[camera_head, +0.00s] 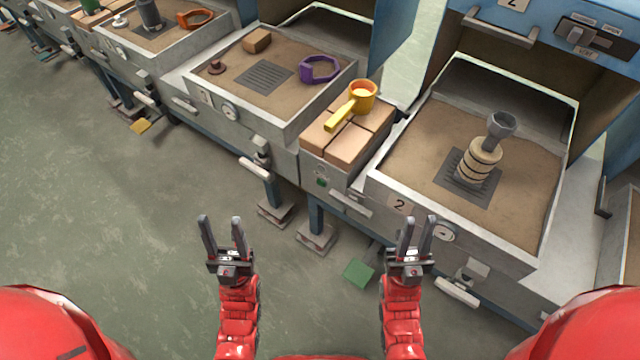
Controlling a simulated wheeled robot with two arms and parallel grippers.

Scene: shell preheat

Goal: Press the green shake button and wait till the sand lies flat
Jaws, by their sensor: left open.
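A small green button (322,182) sits on the front of the brick-topped stand between two sand boxes. The sand (420,145) in the box marked 2 (384,190) looks mostly level, with a banded wooden piece and a grey cup standing on a dark grate. My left gripper (220,219) is open and empty over the floor, left of and below the button in view. My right gripper (417,218) is open and empty, in front of box 2's front wall in view. Neither appears to touch anything.
A yellow ladle (352,103) rests on bricks (350,148). A green pedal (358,272) is low near my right gripper. Handles jut from the fronts. The floor at left is clear.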

